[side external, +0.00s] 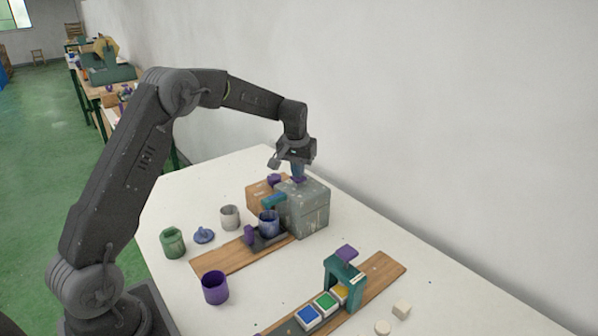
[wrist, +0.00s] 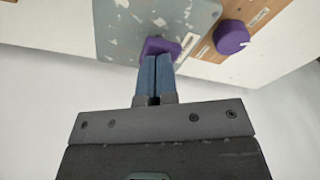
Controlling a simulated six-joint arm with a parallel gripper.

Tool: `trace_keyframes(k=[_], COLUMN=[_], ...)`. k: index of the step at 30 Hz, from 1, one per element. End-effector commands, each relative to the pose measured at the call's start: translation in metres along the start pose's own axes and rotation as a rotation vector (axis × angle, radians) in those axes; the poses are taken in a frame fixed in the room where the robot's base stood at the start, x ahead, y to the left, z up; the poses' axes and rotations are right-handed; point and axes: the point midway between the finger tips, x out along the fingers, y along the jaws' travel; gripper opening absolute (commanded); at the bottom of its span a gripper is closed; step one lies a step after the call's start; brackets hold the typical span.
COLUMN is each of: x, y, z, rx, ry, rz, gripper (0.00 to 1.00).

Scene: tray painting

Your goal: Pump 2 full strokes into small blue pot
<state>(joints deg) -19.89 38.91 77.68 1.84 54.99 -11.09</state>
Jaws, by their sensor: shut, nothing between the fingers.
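The small blue pot (side external: 268,226) stands upright in a dark holder (side external: 268,242) in front of the grey box (side external: 313,207). A teal spout (side external: 273,200) juts from the box over the pot. The pot's contents cannot be made out. A purple pump head (wrist: 160,47) sits on the grey box's top; in the side view it (side external: 298,180) shows just under my fingertips. My gripper (side external: 297,172) is shut and empty, pointing down over the pump head. In the wrist view its blue fingertips (wrist: 155,60) overlap the head's near edge; whether they touch is unclear.
A wooden box (side external: 259,195) with a purple knob (wrist: 231,38) adjoins the grey box. Green (side external: 172,243), white (side external: 229,218) and purple (side external: 214,289) pots and a blue lid (side external: 203,235) stand nearby. A teal arch (side external: 344,277) stands over coloured pads at the front.

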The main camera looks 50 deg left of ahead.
Motion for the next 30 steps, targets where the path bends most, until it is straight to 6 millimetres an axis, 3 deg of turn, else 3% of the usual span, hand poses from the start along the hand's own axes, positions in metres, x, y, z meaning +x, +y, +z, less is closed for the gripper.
trace_keyframes(k=[21,30], x=[-0.034,-0.036], y=[0.000,0.000], z=[-0.005,-0.005], rx=[0.000,0.000], ry=[0.001,0.000], rz=[0.000,0.000], gripper=[0.00,0.00])
